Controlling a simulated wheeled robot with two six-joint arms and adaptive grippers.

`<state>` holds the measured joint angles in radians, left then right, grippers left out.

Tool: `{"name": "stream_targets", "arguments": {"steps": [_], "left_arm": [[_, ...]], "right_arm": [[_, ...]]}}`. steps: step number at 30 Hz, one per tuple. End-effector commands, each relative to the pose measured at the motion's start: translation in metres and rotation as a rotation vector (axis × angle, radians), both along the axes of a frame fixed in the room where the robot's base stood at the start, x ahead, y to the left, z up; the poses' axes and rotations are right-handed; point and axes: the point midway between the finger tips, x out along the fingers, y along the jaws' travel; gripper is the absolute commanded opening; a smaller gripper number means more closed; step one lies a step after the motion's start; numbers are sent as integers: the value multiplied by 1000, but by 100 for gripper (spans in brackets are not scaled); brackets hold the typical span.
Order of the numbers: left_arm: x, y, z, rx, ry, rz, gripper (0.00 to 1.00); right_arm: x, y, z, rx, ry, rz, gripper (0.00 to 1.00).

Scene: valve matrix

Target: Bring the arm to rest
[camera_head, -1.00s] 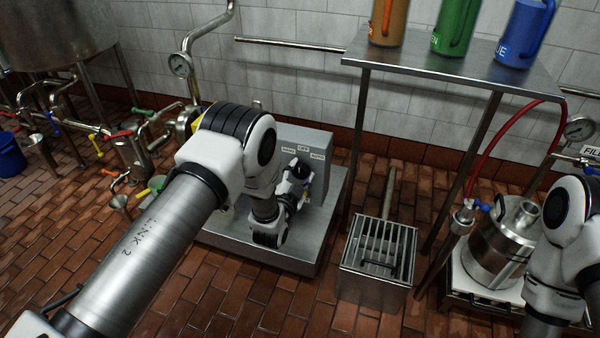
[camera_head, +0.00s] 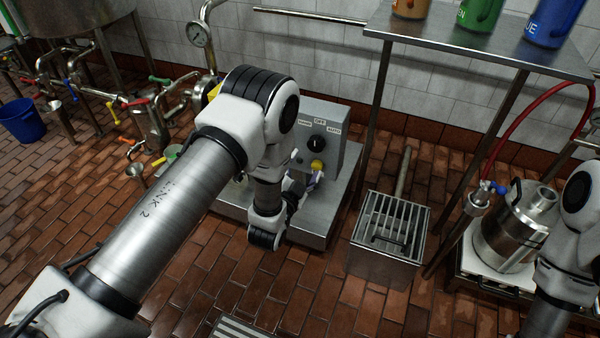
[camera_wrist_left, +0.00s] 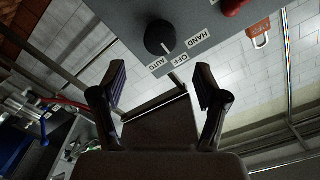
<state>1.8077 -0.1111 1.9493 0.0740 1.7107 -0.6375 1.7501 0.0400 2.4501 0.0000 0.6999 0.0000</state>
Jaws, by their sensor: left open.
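My left arm (camera_head: 165,205) reaches in from the left in the head view, its wrist bent down in front of a grey control box (camera_head: 330,128). My left gripper (camera_head: 314,182) is partly hidden behind the wrist, low by the box front. In the left wrist view the gripper (camera_wrist_left: 160,82) is open and empty, its two fingers apart. Beyond the fingers is the black selector knob (camera_wrist_left: 160,38), which also shows in the head view (camera_head: 317,144). The fingers are clear of it. Its white mark points roughly toward OFF. My right arm (camera_head: 572,230) stands at the right edge; its gripper is out of frame.
The box stands on a metal plinth (camera_head: 338,210). Pipes and valves (camera_head: 150,115) are at left. Brick floor in front is mostly open.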

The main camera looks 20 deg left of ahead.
Motion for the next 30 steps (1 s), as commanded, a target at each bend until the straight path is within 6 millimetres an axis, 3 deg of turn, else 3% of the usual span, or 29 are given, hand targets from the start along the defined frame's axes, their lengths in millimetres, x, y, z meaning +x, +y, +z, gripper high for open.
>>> {"name": "stream_targets", "arguments": {"steps": [3,6,23,26,29,30], "left_arm": [[-23,1,0,0,2,0,74],[-33,1,0,0,1,1,74],[-37,8,-4,-4,9,15,74],[-61,27,-28,-12,124,51,74],[-107,43,-80,-90,410,97,74],[-132,47,-101,-137,543,124,74]], "right_arm": [[0,0,0,0,0,0,0],[0,0,0,0,0,0,0],[0,0,0,0,0,0,0],[0,0,0,0,0,0,0],[0,0,0,0,0,0,0],[0,0,0,0,0,0,0]]}}
